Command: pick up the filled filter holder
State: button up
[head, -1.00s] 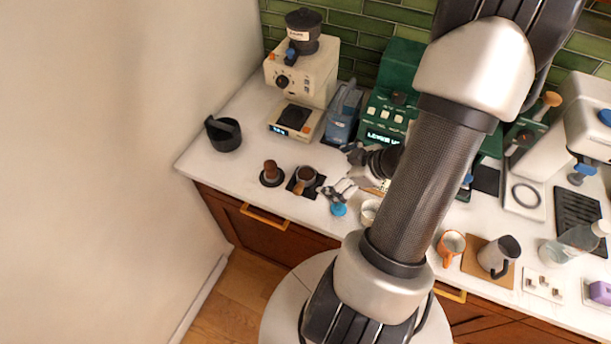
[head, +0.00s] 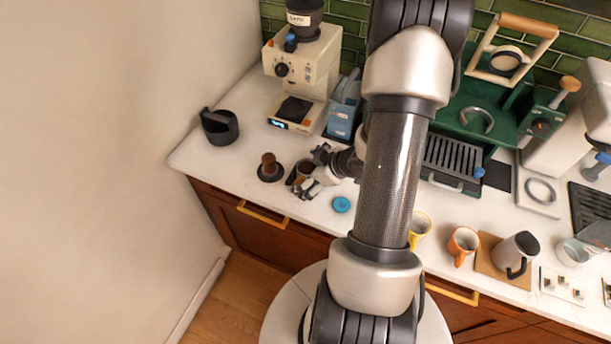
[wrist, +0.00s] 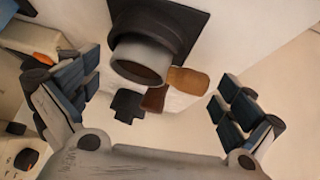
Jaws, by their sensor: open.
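The filter holder (head: 306,168) stands on a dark square mat near the counter's left front, with a dark brown top in the head view. In the wrist view its grey round body (wrist: 142,62) and tan wooden handle (wrist: 187,80) show. My gripper (head: 314,171) is open beside it, one finger towards the back and one towards the front. In the wrist view the holder lies between the spread fingers (wrist: 158,80), with gaps on both sides. I see no contact. The front finger hides the handle in the head view.
A brown-handled tamper (head: 269,166) stands close left of the holder. The black knock box (head: 220,127) and cream grinder (head: 302,70) stand further back. Counter space in front of the knock box is clear.

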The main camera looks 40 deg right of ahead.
jog(key=shift+w+f, duration=0.1)
jog(key=shift+c, duration=0.5)
jog(key=c, duration=0.8)
jog(key=shift+c, duration=0.3)
